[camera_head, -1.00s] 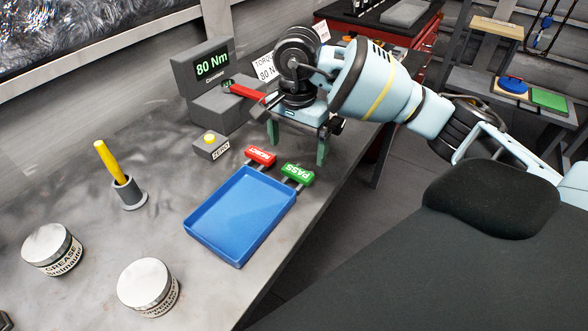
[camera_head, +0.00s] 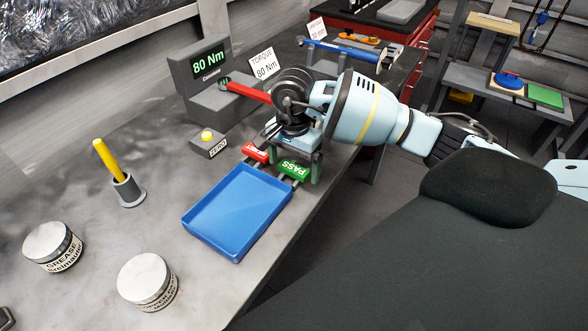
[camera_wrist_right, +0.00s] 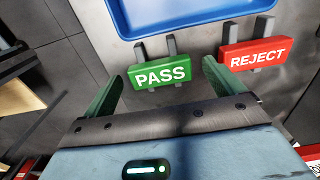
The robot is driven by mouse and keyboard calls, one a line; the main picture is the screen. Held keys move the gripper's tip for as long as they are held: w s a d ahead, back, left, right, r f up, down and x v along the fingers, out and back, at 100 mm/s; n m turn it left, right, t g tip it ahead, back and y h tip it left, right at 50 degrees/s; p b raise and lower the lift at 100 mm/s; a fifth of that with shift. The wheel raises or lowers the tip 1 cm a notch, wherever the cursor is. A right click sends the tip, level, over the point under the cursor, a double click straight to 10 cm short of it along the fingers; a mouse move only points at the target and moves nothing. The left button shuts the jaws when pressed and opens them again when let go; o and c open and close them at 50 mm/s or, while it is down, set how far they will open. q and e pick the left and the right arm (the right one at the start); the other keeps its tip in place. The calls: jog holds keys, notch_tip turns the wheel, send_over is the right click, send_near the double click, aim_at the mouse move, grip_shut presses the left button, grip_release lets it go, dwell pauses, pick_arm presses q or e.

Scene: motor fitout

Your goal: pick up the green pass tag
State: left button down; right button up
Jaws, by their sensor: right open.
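The green pass tag (camera_head: 294,170) hangs at the far right corner of the blue tray, on the bench near its edge. In the right wrist view the pass tag (camera_wrist_right: 161,73) lies just ahead of my fingertips, between their lines. My right gripper (camera_head: 295,165) is above and around the tag's area, open and empty; its two green fingers also show in the wrist view (camera_wrist_right: 162,80). I cannot tell whether a finger touches the tag. The red reject tag (camera_head: 256,153) is beside it, close to one finger. My left gripper is not in view.
The blue tray (camera_head: 207,232) lies in front of the tags. A torque tester (camera_head: 194,76) with a red-handled wrench and a zero button box (camera_head: 208,145) stand behind. A yellow tool in a holder (camera_head: 128,190) and two tins stand left. The bench edge drops to floor on the right.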

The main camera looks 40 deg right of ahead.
aim_at(297, 170)
jog(key=c, duration=1)
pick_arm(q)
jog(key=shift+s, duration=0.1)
pick_arm(e)
jog(key=shift+c, duration=0.2)
jog(key=shift+r, duration=0.1)
jog(key=shift+r, duration=0.45)
jog(key=shift+s+d+r, duration=0.1)
jog(key=shift+s+r, duration=0.15)
jog(key=shift+r, duration=0.4)
jog(key=shift+s+r, duration=0.2)
jog(key=shift+r, duration=0.4)
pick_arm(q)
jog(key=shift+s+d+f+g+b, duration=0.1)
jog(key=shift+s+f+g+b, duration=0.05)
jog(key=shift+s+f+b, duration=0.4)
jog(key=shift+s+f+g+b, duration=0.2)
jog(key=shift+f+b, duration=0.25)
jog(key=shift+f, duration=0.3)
pick_arm(e)
jog(key=s+d+r, duration=0.1)
jog(key=s+d, duration=0.1)
jog(key=s, duration=1.3)
jog(key=shift+d+r, duration=0.25)
jog(key=shift+d, duration=0.1)
